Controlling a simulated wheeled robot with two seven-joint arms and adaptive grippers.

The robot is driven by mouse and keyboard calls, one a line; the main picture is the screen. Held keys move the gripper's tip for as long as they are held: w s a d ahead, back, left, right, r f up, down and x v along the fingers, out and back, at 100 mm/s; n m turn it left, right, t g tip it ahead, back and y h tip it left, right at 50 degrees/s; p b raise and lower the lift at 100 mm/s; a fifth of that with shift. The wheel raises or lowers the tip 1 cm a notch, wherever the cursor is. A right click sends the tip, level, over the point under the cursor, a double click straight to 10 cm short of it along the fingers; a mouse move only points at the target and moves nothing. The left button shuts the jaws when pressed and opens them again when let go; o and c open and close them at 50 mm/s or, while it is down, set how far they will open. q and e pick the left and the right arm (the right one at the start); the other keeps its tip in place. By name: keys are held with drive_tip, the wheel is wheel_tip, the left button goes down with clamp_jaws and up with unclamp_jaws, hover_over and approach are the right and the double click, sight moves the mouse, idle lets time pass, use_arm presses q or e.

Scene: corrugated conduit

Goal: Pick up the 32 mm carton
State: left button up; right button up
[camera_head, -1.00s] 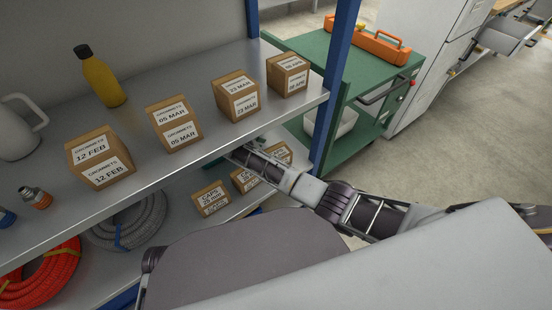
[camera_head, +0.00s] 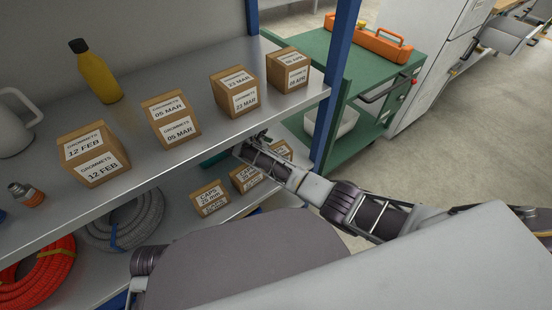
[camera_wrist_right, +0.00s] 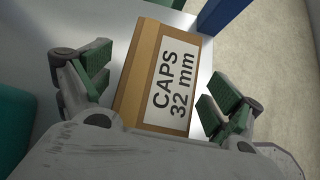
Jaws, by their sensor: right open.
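The 32 mm carton (camera_wrist_right: 150,75) is a brown box with a white label reading "CAPS 32 mm". In the right wrist view it lies between the two green-padded fingers of my right gripper (camera_wrist_right: 162,88), which is open; gaps show on both sides. In the head view my right gripper (camera_head: 252,143) is at the shelf's front edge, above the row of lower-shelf cartons. My left gripper is not in view.
Two more lower-shelf cartons (camera_head: 210,199) (camera_head: 244,179) stand to the left. The upper shelf (camera_head: 200,155) carries several grommet cartons, a yellow bottle (camera_head: 97,75) and a white jug (camera_head: 14,130). A blue post (camera_head: 338,70) stands close right, before a green cart (camera_head: 308,46).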

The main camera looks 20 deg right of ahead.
drive_tip(key=shift+w+d+f, duration=0.1)
drive_tip(key=shift+d+f, duration=0.2)
drive_tip(key=shift+f, duration=0.05)
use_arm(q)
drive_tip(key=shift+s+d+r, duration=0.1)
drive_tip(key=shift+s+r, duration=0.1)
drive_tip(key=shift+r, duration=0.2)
use_arm(e)
drive_tip(key=shift+c, duration=0.3)
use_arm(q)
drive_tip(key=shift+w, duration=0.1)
use_arm(e)
drive_tip(key=c, duration=1.1)
drive_tip(key=shift+r, duration=0.1)
